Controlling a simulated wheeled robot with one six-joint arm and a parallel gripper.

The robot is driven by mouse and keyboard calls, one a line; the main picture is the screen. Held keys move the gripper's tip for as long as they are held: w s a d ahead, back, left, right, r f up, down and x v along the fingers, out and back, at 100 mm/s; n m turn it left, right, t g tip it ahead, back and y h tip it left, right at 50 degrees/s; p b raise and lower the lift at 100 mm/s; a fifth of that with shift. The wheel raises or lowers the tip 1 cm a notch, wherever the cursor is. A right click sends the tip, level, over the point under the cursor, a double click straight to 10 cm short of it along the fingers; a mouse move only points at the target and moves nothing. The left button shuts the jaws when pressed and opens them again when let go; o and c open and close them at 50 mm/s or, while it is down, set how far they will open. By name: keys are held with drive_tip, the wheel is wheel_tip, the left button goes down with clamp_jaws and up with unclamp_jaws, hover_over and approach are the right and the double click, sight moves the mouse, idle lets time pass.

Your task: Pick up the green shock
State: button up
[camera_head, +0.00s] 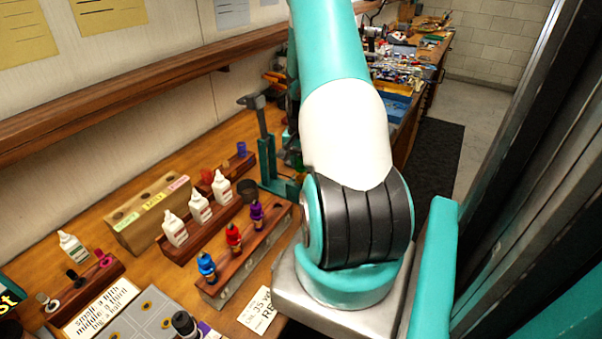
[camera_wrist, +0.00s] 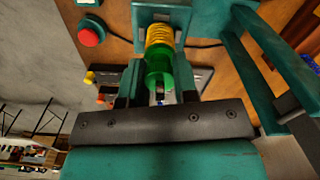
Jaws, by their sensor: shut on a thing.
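The green shock (camera_wrist: 158,76), with a yellow spring, shows in the wrist view between the jaws of my gripper (camera_wrist: 158,84). My gripper is shut on its green body. The spring end points towards a teal fixture (camera_wrist: 161,8) at the top of the view. I cannot tell whether the shock touches that fixture. In the head view my arm hides the gripper and most of what lies behind it.
A red button (camera_wrist: 91,34) sits left of the shock in the wrist view. In the head view, blue (camera_head: 207,266), red (camera_head: 234,238) and purple (camera_head: 257,214) shocks stand in a wooden rack. White bottles (camera_head: 199,208) stand behind them. A teal press (camera_head: 267,160) stands near my arm.

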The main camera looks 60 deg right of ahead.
drive_tip(key=shift+r, duration=0.1)
wheel_tip(320, 180, up, 28)
drive_tip(key=p, duration=0.2)
idle(1.3)
drive_tip(key=shift+f, duration=0.2)
